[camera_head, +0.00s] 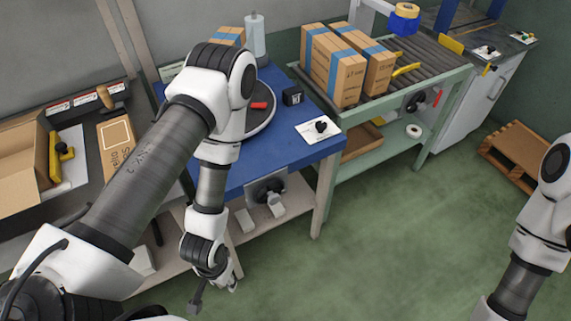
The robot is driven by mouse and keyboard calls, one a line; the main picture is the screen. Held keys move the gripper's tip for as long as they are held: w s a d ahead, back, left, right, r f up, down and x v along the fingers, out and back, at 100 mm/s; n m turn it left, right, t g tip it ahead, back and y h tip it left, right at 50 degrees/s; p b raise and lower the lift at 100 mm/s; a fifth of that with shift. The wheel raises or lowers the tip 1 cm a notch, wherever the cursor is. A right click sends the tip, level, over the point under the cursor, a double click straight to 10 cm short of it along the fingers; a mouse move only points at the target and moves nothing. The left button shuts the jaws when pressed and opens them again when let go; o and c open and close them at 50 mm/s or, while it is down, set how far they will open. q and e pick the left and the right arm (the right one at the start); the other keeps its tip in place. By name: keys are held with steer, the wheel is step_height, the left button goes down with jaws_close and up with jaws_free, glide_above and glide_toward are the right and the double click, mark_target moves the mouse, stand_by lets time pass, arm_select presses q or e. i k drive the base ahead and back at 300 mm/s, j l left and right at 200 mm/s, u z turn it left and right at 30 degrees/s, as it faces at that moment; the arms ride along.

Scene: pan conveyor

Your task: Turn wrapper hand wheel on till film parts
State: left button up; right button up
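A dark hand wheel (267,188) with a pale knob sits on the front of the blue-topped table (313,158). On that table, a round turntable (262,125) with a red piece (259,105) on it is partly hidden by my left arm. A pale upright roll (255,40), which looks like the film roll, stands behind it. I cannot make out a strand of film. My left gripper (214,295) hangs low in front of the table, below the hand wheel and apart from it. Its fingers are spread and empty. My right arm is at the right edge; its gripper is out of frame.
Two blue-taped cartons (346,88) stand on the roller conveyor (440,62), which has a second wheel (415,101) on its side. A pallet (518,153) is on the otherwise clear green floor.

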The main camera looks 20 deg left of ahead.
mark_target(273, 199)
steer(key=l+u, duration=0.25)
steer(key=u, duration=0.2)
steer(key=l+u, duration=0.3)
steer(key=u, duration=0.15)
steer(key=l+u, duration=0.25)
steer(key=u, duration=0.2)
steer(key=k+l+u, duration=0.1)
steer(key=l, duration=0.35)
steer(key=k+l, duration=0.15)
steer(key=l, duration=0.25)
steer(key=k+l+u, duration=0.15)
steer(key=l, duration=0.3)
steer(key=k+l+u, duration=0.1)
steer(key=l, duration=0.3)
steer(key=k+l, duration=0.15)
steer(key=l, duration=0.25)
steer(key=u, duration=0.05)
